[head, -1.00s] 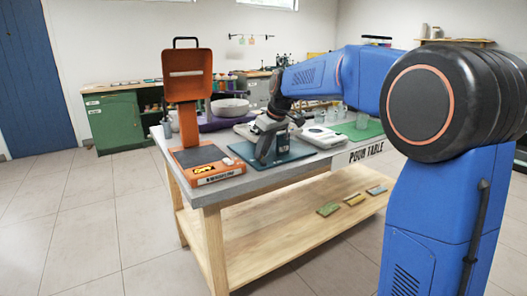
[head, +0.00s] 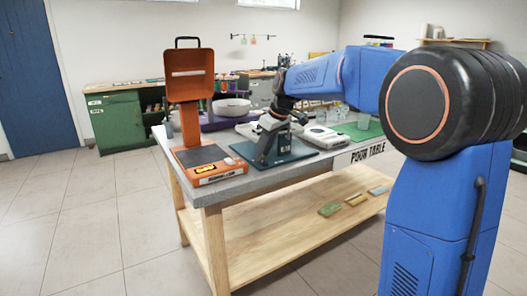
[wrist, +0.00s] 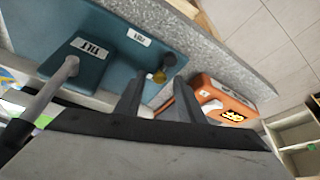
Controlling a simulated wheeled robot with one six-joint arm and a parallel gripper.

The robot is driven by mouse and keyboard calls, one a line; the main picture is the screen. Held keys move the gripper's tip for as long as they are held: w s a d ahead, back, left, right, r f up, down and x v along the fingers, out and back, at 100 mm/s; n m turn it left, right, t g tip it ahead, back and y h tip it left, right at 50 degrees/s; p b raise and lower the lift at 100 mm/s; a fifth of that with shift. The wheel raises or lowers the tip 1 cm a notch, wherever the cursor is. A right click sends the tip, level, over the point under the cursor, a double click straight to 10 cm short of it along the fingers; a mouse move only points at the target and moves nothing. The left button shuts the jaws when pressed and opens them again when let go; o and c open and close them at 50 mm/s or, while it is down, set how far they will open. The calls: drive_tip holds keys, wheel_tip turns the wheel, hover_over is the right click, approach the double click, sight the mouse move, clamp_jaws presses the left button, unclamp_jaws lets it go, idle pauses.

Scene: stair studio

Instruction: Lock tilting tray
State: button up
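The teal tilting-tray fixture (head: 300,152) lies on the table's front part. In the wrist view its teal plate (wrist: 185,38) shows with a small white label, and a teal block marked "TILT" (wrist: 88,62) carries a grey rod.
An orange stand (head: 190,90) with a dark pad is left of the fixture; its orange base (wrist: 232,100) is close beyond the fingers in the wrist view. A white scale-like device (head: 320,137) and a green mat (head: 365,131) are to the right. Open floor lies left.

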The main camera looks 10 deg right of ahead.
drive_tip(key=v, duration=1.7)
drive_tip(key=shift+r, duration=0.2)
drive_tip(key=shift+s, duration=0.1)
drive_tip(key=s+d+f+m+h, duration=0.1)
drive_tip(key=s+f+m, duration=0.1)
drive_tip(key=s+f, duration=0.7)
drive_tip(key=s+d+f+m+t+h, duration=0.1)
drive_tip(key=s+f+m, duration=0.2)
drive_tip(key=s+f, duration=0.7)
drive_tip(key=s+d+f+m+h, duration=0.1)
drive_tip(key=s+f, duration=0.8)
drive_tip(key=s, duration=1)
drive_tip(key=shift+s+d+m, duration=0.25)
drive_tip(key=shift+d+m, duration=0.25)
drive_tip(key=shift+m, duration=0.6)
drive_tip(key=shift+f, duration=0.1)
